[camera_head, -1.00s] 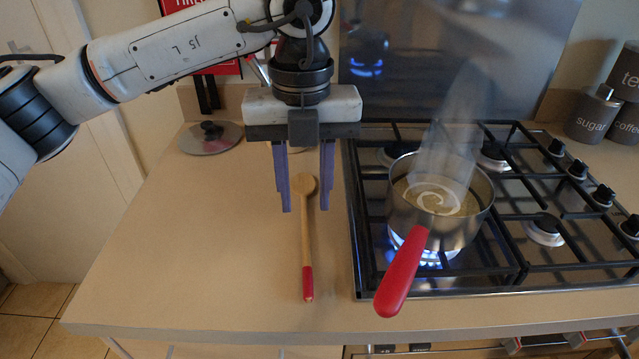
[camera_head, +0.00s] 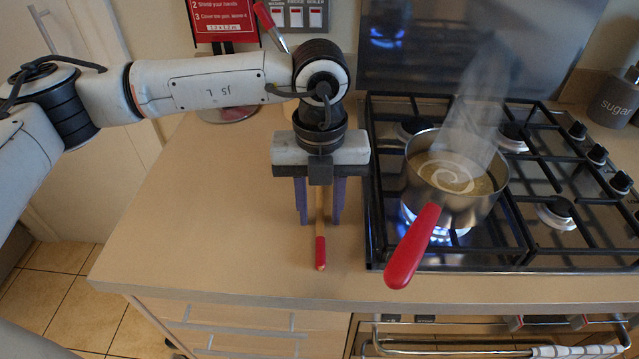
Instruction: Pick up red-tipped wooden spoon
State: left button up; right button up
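The wooden spoon with a red handle tip (camera_head: 320,253) lies on the counter, left of the stove, its red end toward the front edge. My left gripper (camera_head: 320,221) is above the spoon, pointing down, with one purple finger on each side of the handle. The fingers are apart and I see gaps between them and the handle. The spoon's bowl end is hidden behind the gripper. I cannot tell how high the fingertips are above the counter. My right gripper is not in view.
A steaming pot (camera_head: 453,195) with a red handle (camera_head: 412,247) sits over a lit flame on the gas hob (camera_head: 540,185), right of the gripper. The counter (camera_head: 210,210) is clear to the left. A sugar canister (camera_head: 615,98) stands at back right.

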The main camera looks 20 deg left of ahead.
pick_arm(q)
jog(key=shift+c, duration=0.5)
grip_shut()
jog(key=shift+r, duration=0.1)
notch_tip(320, 180, up, 10)
jog(key=b, duration=0.1)
